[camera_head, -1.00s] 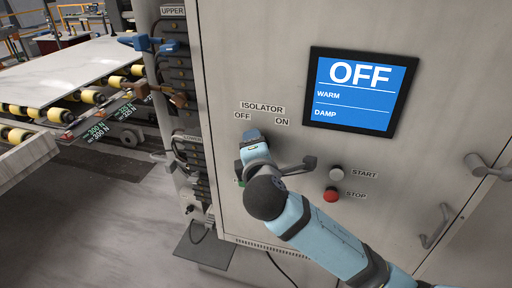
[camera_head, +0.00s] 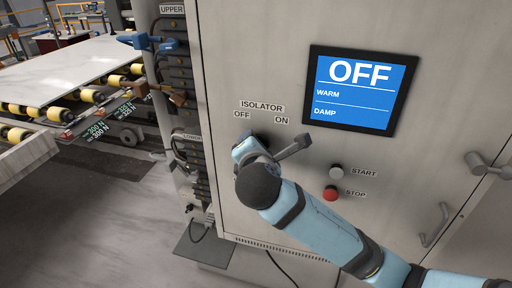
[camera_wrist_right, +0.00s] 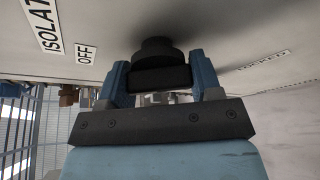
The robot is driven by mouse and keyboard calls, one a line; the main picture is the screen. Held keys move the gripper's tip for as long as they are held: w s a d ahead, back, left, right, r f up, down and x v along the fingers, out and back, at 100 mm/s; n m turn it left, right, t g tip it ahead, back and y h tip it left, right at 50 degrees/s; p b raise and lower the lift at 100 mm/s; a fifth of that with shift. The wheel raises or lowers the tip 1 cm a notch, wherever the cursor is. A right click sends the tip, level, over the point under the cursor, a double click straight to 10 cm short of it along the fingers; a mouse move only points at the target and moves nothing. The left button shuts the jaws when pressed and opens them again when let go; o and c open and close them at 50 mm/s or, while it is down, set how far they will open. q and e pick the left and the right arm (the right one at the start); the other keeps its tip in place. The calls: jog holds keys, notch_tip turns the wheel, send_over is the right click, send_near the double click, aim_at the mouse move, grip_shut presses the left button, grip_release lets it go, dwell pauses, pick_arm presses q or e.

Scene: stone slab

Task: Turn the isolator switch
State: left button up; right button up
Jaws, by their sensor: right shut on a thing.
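The isolator switch is a round black knob (camera_wrist_right: 155,50) with a dark grip bar, on the pale cabinet face. It shows close up in the right wrist view. My right gripper (camera_wrist_right: 160,76) has its two blue fingers on either side of the bar and is shut on it. In the head view the right wrist and arm hide most of the knob, below the ISOLATOR label (camera_head: 262,105) with OFF to its left and ON to its right. The knob's exact angle cannot be told. The display (camera_head: 360,88) reads OFF, WARM and DAMP. My left gripper is not in view.
A grey START button (camera_head: 337,172) and a red STOP button (camera_head: 331,193) sit right of my wrist. Cabinet handles (camera_head: 435,226) stick out farther right. Blue-handled fittings (camera_head: 140,41) and a roller conveyor with a stone slab (camera_head: 75,62) are at the left.

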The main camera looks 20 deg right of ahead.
jog(key=o, duration=0.9)
jog(key=shift+s, duration=0.1)
jog(key=b+v, duration=0.2)
jog(key=v, duration=1.1)
jog(key=shift+s+a+r, duration=0.1)
jog(key=shift+s+r, duration=0.1)
jog(key=shift+s, duration=0.1)
